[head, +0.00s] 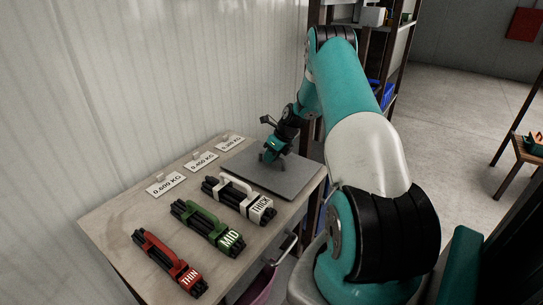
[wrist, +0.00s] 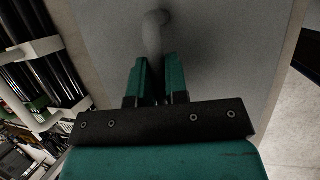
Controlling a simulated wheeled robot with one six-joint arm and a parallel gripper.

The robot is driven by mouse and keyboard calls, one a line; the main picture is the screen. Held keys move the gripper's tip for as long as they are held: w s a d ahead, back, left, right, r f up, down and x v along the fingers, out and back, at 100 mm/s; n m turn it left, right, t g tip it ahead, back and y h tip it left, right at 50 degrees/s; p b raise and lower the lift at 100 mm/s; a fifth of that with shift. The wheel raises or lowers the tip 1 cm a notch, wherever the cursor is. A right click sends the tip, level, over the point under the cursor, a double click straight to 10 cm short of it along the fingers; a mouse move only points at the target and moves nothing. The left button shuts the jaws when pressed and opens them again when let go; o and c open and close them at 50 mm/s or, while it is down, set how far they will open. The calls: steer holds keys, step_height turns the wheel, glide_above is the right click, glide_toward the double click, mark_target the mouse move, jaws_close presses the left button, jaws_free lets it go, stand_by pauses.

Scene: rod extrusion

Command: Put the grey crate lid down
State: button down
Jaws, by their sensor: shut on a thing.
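The grey crate lid (head: 292,179) is a flat grey panel over the far right part of the wooden table, by the wall. In the wrist view the lid (wrist: 225,45) fills the middle, with a rounded grey handle (wrist: 155,35) standing from it. My gripper (head: 270,155) is at the lid's middle in the head view. In the wrist view my gripper (wrist: 158,80) has its two teal fingers on either side of the handle, shut on it. Whether the lid touches what is beneath it cannot be told.
On the table (head: 118,218) lie rod bundles with a red THIN holder (head: 165,258), a green MID holder (head: 208,228) and a white THICK holder (head: 240,198). Weight cards (head: 166,184) stand along the wall. A pink bucket (head: 262,285) is below the table's right edge.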

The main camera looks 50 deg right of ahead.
steer(key=c, duration=1.1)
jaws_free()
steer(key=b+v, duration=0.1)
steer(key=v, duration=1.1)
steer(key=w+a+r+n, duration=0.1)
steer(key=a+r+n, duration=0.25)
steer(key=a, duration=0.25)
steer(key=w+a+r+n+g+y, duration=0.1)
steer(key=w+a+r+n, duration=0.1)
steer(key=a+n, duration=0.3)
steer(key=w+a+r+n, duration=0.1)
steer(key=a+r+n, duration=0.2)
steer(key=a, duration=0.4)
steer(key=s+a+r+n+g, duration=0.1)
steer(key=s+a+r+n, duration=0.1)
steer(key=a+n, duration=0.45)
steer(key=s+a+r+n, duration=0.2)
steer(key=a+r+n, duration=0.15)
steer(key=a, duration=0.55)
steer(key=s+a+n, duration=0.5)
steer(key=s+n, duration=0.2)
steer(key=s+a+r+n+g, duration=0.1)
steer(key=s+a+n, duration=0.4)
steer(key=s+n, duration=0.2)
steer(key=s+a+r+n+g, duration=0.1)
steer(key=s+a+n, duration=0.4)
steer(key=s+n, duration=0.2)
steer(key=shift+s+a+y, duration=0.4)
steer(key=shift+s, duration=0.15)
